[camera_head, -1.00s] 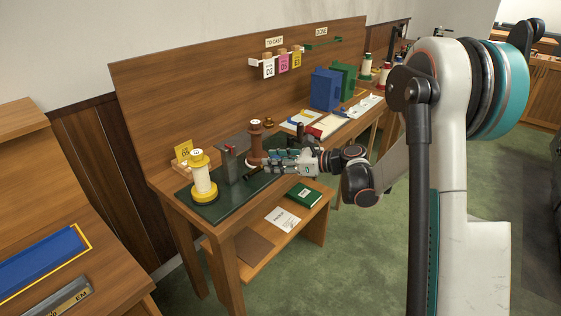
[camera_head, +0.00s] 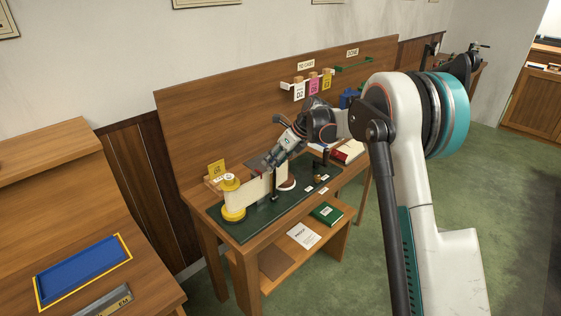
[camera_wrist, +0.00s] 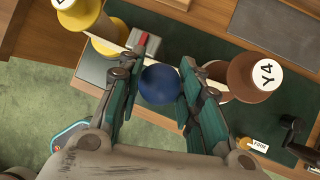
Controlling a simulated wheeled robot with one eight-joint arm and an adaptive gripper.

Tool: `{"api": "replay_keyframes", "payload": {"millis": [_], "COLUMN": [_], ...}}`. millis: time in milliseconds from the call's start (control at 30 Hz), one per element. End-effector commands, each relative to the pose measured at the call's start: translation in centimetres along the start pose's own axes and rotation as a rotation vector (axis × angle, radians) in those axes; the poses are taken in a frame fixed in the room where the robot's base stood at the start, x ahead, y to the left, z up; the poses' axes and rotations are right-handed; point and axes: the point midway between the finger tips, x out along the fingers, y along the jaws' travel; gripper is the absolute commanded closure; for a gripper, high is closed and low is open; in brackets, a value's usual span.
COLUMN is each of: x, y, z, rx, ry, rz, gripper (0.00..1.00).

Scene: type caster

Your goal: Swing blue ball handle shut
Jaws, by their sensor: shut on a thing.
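The blue ball handle (camera_wrist: 160,84) sits between the two fingers of my gripper (camera_wrist: 161,72) in the wrist view, and the gripper is shut on it. In the head view my gripper (camera_head: 262,163) points down-left over the bench, above a cream strip (camera_head: 259,190). This strip runs between a yellow spool (camera_head: 232,197) and a brown spool (camera_wrist: 251,80) marked Y4. A grey block (camera_wrist: 97,68) with a red part (camera_wrist: 141,39) shows beside the ball. The ball is not clearly visible in the head view.
The spools stand on a dark green mat (camera_head: 258,226) on a wooden bench. A blue tray (camera_head: 82,271) lies on the left desk.

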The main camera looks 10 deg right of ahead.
Motion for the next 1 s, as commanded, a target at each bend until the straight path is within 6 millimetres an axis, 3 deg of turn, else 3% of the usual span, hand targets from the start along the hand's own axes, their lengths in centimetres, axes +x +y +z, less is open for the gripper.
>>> {"api": "replay_keyframes", "payload": {"millis": [633,667,733,1000], "x": [0.53,0.53,0.53,0.51], "y": [-0.25,-0.25,-0.24,-0.23], "z": [0.96,0.97,0.97,0.86], "rx": [0.014,0.014,0.013,0.014], "ry": [0.049,0.049,0.049,0.05], "rz": [0.003,0.003,0.003,0.004], "gripper": [1.0,0.65,0.49,0.46]}}
